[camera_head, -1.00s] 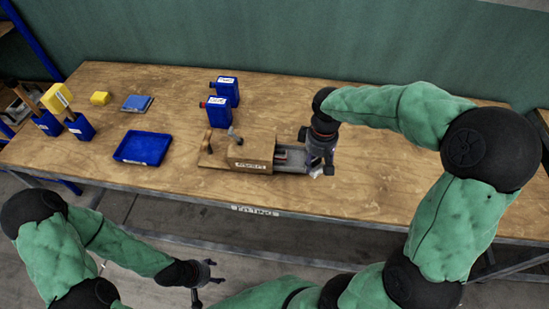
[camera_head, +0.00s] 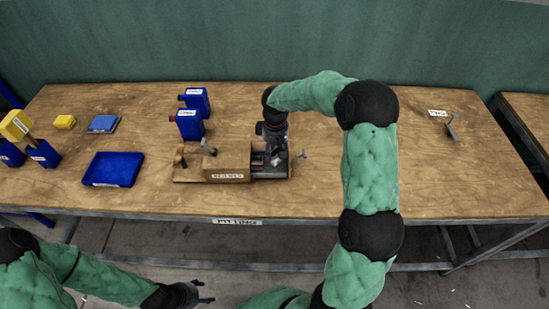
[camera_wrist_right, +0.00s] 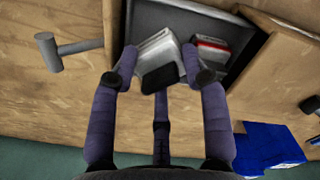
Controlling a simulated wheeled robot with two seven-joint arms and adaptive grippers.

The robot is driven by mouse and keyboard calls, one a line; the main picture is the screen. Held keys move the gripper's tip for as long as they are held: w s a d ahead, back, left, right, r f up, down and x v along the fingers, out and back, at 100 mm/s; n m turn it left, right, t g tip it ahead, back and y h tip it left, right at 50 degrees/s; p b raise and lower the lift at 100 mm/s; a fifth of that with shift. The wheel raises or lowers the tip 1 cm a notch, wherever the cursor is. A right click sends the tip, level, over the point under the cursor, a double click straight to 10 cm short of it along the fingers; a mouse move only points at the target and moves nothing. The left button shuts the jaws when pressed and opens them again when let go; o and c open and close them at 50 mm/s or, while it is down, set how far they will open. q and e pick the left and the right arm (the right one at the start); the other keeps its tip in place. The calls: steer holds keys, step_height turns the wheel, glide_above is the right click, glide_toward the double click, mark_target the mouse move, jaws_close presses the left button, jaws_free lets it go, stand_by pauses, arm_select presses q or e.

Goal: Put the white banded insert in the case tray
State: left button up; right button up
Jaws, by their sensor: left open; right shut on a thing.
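My right gripper (camera_head: 273,160) is over the dark grey open-topped bay (camera_head: 283,172) at the right end of the wooden block press (camera_head: 228,162). In the right wrist view the right gripper (camera_wrist_right: 160,78) is shut on a white-grey block (camera_wrist_right: 158,48), the light insert, which is tilted inside or just over the bay (camera_wrist_right: 165,15). I cannot tell whether it touches the bottom. A second block with a red band (camera_wrist_right: 210,45) is beside it in the bay. A shallow blue tray (camera_head: 113,169) lies empty to the left. My left gripper (camera_head: 203,294) is open and empty in front of the bench.
Two blue containers (camera_head: 189,124) stand behind the press. Blue holders (camera_head: 42,153), a yellow block (camera_head: 64,121) and a blue pad (camera_head: 104,123) are at the left. The bench right of my right arm is mostly clear.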

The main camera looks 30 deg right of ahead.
mark_target(275, 157)
steer(key=shift+w+f, duration=0.35)
steer(key=shift+f, duration=0.1)
steer(key=shift+f+b, duration=0.6)
steer(key=shift+f, duration=0.75)
steer(key=shift+f, duration=0.15)
steer(key=o, duration=1)
step_height(275, 157, up, 12)
steer(key=p, duration=0.3)
